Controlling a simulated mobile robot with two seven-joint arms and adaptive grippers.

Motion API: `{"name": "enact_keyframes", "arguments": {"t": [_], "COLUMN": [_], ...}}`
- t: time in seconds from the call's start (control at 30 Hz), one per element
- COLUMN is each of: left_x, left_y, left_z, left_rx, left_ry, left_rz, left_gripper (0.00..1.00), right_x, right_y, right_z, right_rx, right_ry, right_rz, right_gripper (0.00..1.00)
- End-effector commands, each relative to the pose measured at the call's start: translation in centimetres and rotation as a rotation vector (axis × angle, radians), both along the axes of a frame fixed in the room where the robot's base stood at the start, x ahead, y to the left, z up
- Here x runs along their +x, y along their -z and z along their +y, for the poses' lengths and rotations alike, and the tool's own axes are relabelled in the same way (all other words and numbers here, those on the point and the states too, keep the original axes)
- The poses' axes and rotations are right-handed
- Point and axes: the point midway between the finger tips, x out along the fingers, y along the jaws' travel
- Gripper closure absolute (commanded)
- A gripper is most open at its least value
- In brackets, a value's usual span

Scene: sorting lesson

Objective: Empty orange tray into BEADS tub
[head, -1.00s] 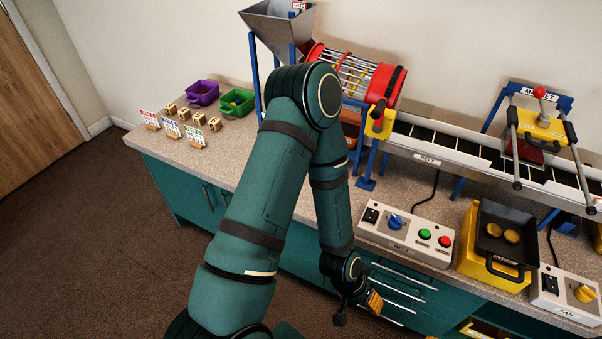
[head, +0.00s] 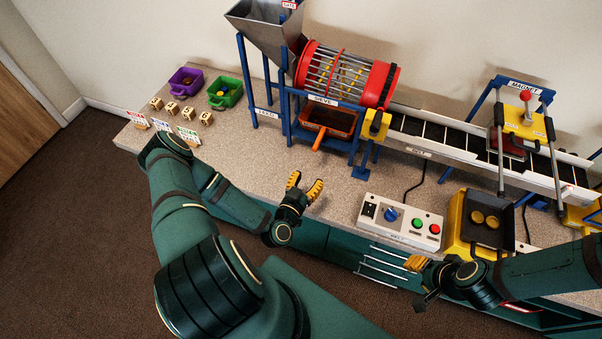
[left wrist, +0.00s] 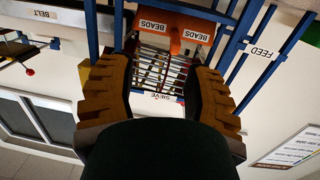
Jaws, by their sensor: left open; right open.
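The orange tray (head: 328,122) sits under the sieve drum, inside the blue frame, with its handle toward me. In the left wrist view the tray (left wrist: 173,22) shows two BEADS labels and lies beyond the fingertips. What it holds cannot be made out. My left gripper (head: 306,184) is open and empty over the counter's front edge, in front of the tray and apart from it. My right gripper (head: 419,281) is open at the counter front, below the control box. A purple tub (head: 187,83) and a green tub (head: 225,93) stand at the far left; no BEADS label is readable on either.
Wooden blocks (head: 181,111) and small sign cards (head: 163,127) stand before the tubs. A belt control box (head: 402,220) lies right of my left gripper. A black pan (head: 487,222) with round yellow pieces rests on a yellow stand. Blue legs flank the tray.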

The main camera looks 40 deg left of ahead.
Motion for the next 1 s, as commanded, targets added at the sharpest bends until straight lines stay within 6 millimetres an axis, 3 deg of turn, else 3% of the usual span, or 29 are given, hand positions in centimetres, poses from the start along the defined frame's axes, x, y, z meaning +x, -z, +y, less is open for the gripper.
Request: {"name": "enact_keyframes", "arguments": {"t": [0.1, 0.27, 1.0], "left_x": [-0.5, -0.1, 6.2], "left_y": [-0.7, -0.9, -0.8], "left_z": [1.6, 2.1, 3.5], "left_rx": [0.038, 0.052, 0.049], "left_ry": [-0.069, -0.085, -0.081], "left_rz": [-0.05, -0.066, -0.063], "left_gripper": [0.5, 0.5, 0.5], "right_x": [0.0, 0.0, 0.0], "right_y": [-0.3, -0.2, 1.5], "right_z": [0.0, 0.0, 0.1], "right_rx": [0.0, 0.0, -0.003], "right_ry": [0.001, 0.001, 0.0], "right_rz": [-0.001, -0.001, 0.001], "right_gripper": [0.59, 0.59, 0.59]}}
